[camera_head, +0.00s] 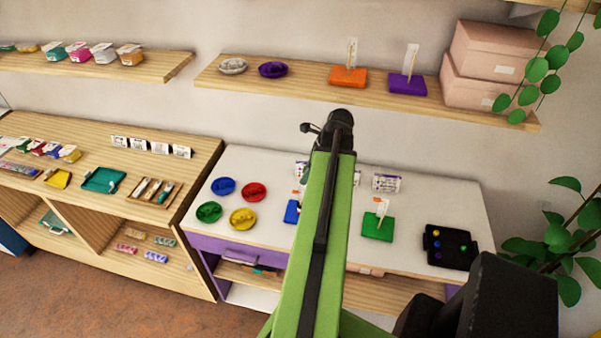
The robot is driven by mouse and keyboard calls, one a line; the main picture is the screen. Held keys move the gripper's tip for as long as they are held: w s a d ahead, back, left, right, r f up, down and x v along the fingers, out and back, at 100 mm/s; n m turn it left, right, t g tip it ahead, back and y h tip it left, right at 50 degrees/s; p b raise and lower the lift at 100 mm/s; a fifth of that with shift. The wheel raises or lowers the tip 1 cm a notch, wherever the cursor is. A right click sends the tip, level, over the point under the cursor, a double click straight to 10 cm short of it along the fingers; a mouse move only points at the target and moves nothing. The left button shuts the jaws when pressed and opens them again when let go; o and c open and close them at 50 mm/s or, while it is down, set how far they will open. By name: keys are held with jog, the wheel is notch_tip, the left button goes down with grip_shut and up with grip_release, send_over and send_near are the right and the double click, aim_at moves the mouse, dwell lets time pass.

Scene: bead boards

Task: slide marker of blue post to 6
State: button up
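The blue post's base (291,212) sits on the white table, left of my arm. My arm hides much of it, and its upright scale and the number at its marker cannot be read. A small orange spot, perhaps its marker, shows just above the base. My gripper (310,128) is at the far end of my green arm, raised in front of the wall above the table's back edge. It is apart from the blue post. Its fingers are too small and dark to tell open from shut.
A green post (378,228) stands right of my arm, with a black bead board (449,247) further right. Blue, red, green and yellow dishes (243,218) lie left. Small cards (386,183) stand behind. A wall shelf (300,87) holds orange and purple posts and pink boxes.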

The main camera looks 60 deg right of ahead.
jog(key=p+v, duration=0.6)
jog(key=v, duration=0.3)
jog(key=shift+p, duration=0.35)
jog(key=shift+r, duration=0.1)
